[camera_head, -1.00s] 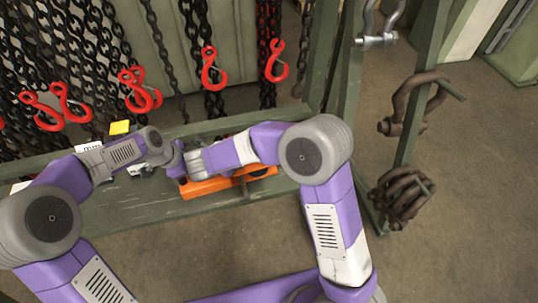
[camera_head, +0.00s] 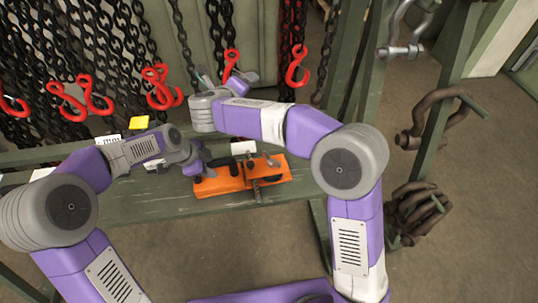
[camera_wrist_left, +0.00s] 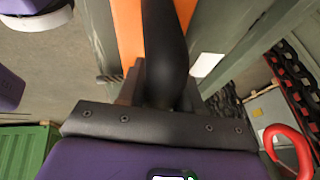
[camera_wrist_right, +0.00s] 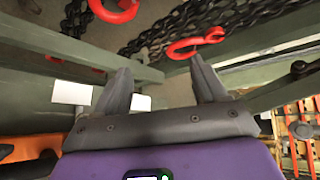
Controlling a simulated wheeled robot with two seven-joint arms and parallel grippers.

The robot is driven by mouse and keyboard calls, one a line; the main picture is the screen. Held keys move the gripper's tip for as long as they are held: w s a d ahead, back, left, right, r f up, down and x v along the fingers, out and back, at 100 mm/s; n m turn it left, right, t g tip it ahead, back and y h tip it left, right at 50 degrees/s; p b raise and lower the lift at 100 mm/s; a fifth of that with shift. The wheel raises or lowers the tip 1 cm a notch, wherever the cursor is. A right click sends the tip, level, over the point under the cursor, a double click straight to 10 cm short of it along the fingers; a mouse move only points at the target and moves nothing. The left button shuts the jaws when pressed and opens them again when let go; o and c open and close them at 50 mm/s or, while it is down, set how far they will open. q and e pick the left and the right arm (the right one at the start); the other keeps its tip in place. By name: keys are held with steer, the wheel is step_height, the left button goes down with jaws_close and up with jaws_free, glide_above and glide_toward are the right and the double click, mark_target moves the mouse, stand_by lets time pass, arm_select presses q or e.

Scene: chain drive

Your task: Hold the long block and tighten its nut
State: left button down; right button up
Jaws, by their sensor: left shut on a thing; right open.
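The orange base (camera_head: 228,182) lies on the green bench, with small dark fittings on top and a bolt-like part (camera_head: 257,190) at its front edge.
Chains and red hooks (camera_head: 296,64) hang behind, one close to my right gripper.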

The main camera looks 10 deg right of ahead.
steer(key=o, duration=0.5)
steer(key=w+a+r+n+t+y, duration=0.1)
steer(key=r, duration=0.1)
steer(key=w+a+r+n+t+y, duration=0.1)
steer(key=w+r+n, duration=0.1)
steer(key=w+r+n+t+y, duration=0.1)
steer(key=w+n, duration=0.1)
steer(key=shift+a+r+t, duration=0.3)
steer(key=shift+a+r, duration=0.1)
steer(key=w+a+r+n+t+y, duration=0.1)
steer(key=a+r+n+y, duration=0.2)
steer(key=a+n+y, duration=0.6)
steer(key=s+a+n+g+y, duration=0.3)
steer(key=n+y, duration=0.1)
steer(key=n, duration=0.9)
steer(key=n+g+h, duration=1)
steer(key=n+g, duration=0.3)
steer(key=n, duration=1.4)
glide_above(271, 156)
step_height(271, 156, down, 17)
step_height(271, 156, down, 11)
steer(key=shift+r, duration=0.15)
